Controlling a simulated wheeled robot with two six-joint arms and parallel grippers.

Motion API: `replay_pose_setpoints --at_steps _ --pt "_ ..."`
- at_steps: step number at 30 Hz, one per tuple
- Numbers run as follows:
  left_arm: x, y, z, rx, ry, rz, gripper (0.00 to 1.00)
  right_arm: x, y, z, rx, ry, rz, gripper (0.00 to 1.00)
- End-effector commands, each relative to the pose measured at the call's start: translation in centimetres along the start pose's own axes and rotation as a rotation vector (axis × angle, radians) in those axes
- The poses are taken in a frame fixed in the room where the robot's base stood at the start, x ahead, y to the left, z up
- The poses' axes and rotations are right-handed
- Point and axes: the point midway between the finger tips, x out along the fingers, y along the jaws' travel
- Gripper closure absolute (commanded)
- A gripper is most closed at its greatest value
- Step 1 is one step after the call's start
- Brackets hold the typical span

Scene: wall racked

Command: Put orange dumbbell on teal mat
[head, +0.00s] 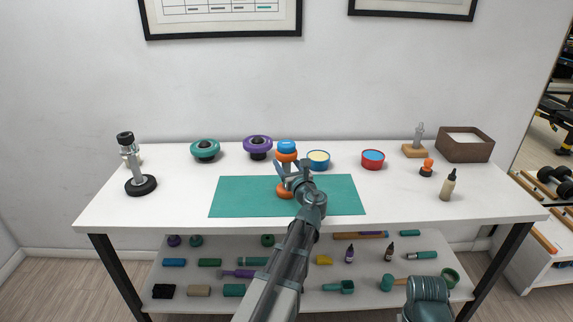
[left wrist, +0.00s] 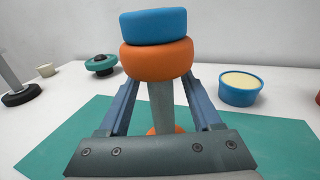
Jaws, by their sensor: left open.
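The orange dumbbell (head: 285,191) stands upright over the teal mat (head: 235,196), its lower end appearing to rest on it. It has a grey handle (left wrist: 161,104), an orange upper weight (left wrist: 157,60) and a blue disc (left wrist: 153,26) on top. My left gripper (head: 289,170) is open, with its fingers on either side of the handle below the upper weight. Gaps show between handle and fingers in the left wrist view. The gripper base hides much of the lower weight there. My right gripper is out of view.
Behind the mat stand a blue bowl (head: 318,160), a red bowl (head: 373,159), and purple (head: 257,145) and teal (head: 205,148) round items. A tall grey stand (head: 138,174) is at left. A bottle (head: 448,185) and brown box (head: 465,145) are at right. The mat's sides are clear.

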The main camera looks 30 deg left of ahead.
Motion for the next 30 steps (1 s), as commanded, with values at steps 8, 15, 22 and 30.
replay_pose_setpoints --at_steps 8,15,22,30 --pt "-1.9 0.1 0.2 0.000 0.000 -0.002 0.34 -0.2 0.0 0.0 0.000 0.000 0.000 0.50" --pt "-7.0 0.2 0.2 0.000 0.000 -0.004 0.34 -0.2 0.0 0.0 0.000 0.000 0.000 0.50" --pt "-10.6 0.1 0.2 0.000 0.000 -0.002 0.34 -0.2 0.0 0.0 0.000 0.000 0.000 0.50" --pt "-12.0 0.0 0.2 0.000 0.000 0.000 0.34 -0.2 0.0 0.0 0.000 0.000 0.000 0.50"
